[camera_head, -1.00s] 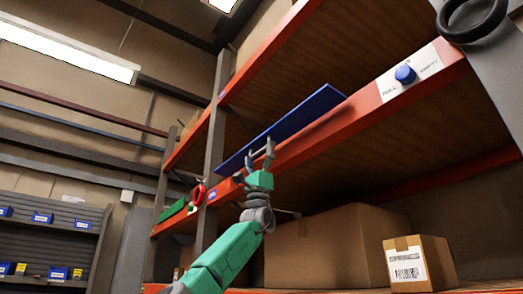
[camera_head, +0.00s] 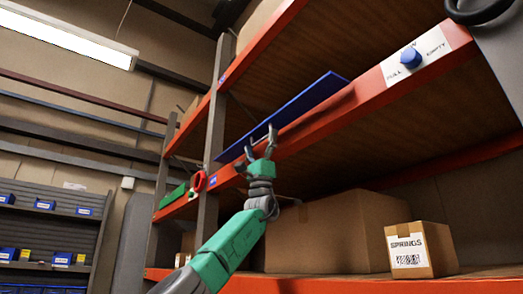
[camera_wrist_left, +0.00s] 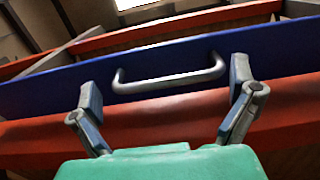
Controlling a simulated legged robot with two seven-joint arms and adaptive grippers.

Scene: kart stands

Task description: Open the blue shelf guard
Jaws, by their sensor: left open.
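The blue shelf guard (camera_head: 310,100) is a long flat panel along the orange front beam of the shelf in the head view. In the left wrist view, the blue guard (camera_wrist_left: 40,91) spans the picture and carries a grey bar handle (camera_wrist_left: 170,82). My left gripper (camera_head: 261,138) is at the guard's lower left part. In the wrist view its two fingers (camera_wrist_left: 166,95) are spread wide, one on each side of the handle, with nothing held between them. Whether they touch the guard cannot be told. My right gripper is not in view.
The orange beam (camera_head: 362,98) runs just below the guard and bears a blue knob (camera_head: 410,57) on a white label. A large cardboard box (camera_head: 325,235) and a smaller springs box (camera_head: 420,249) stand on the lower shelf. A grey upright (camera_head: 214,130) is left of the gripper.

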